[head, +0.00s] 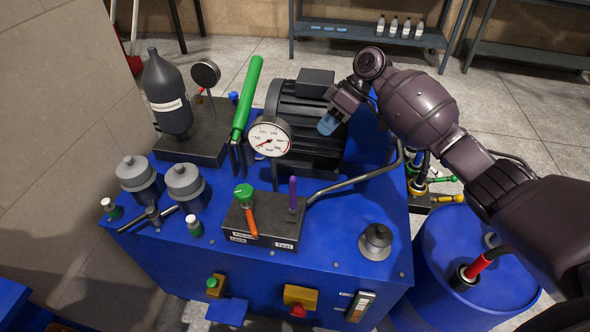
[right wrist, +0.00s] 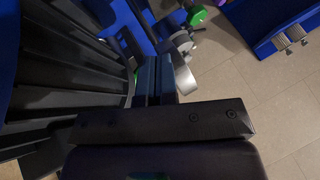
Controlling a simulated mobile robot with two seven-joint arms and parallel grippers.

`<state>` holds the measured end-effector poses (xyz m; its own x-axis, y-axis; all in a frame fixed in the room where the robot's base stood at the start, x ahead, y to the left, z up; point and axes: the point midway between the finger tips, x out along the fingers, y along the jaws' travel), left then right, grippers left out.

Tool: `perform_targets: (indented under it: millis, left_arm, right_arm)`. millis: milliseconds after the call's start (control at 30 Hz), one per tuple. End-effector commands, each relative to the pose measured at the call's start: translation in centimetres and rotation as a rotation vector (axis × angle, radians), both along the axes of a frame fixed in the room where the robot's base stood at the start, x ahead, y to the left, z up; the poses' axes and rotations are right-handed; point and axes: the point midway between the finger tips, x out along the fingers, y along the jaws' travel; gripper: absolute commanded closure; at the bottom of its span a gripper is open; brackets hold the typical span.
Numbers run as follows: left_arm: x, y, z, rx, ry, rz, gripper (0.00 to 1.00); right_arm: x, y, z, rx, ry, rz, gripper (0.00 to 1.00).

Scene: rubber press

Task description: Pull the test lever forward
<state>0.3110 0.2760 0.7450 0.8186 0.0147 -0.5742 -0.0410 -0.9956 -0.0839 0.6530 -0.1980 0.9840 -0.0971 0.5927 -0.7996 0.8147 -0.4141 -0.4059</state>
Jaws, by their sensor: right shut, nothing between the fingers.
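The purple lever (head: 293,193) stands roughly upright on the right part of a dark control block (head: 262,222), above the label "Test". An orange-handled lever (head: 251,222) with a green knob (head: 244,191) is to its left on the same block. My right gripper (head: 327,124) is up and behind the purple lever, in front of the black finned motor, apart from the lever. Its blue fingers are shut and empty; they also show in the right wrist view (right wrist: 155,78). My left gripper is not in view.
A pressure gauge (head: 269,138) and a long green handle (head: 246,98) stand left of my right gripper. The black motor (head: 300,115) is close beside it. A bent metal pipe (head: 355,181) runs right of the purple lever. A blue drum (head: 465,250) stands at the right.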

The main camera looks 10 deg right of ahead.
Motion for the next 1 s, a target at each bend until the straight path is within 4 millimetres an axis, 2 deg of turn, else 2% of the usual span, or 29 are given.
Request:
perform_targets:
  millis: [200, 667, 867, 1000]
  left_arm:
    - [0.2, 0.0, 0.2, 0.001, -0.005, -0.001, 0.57]
    - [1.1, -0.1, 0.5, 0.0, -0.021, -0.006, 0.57]
    - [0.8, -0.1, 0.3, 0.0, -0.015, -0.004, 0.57]
    - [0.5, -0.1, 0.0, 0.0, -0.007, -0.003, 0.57]
  right_arm:
    - [-1.5, -0.3, 0.0, -0.004, 0.034, 0.105, 1.0]
    - [-1.5, 0.0, -0.3, -0.003, 0.027, 0.108, 1.0]
    - [-2.0, 1.4, -2.2, -0.003, 0.029, 0.11, 1.0]
    - [-2.4, 2.8, -4.2, -0.002, 0.029, 0.108, 1.0]
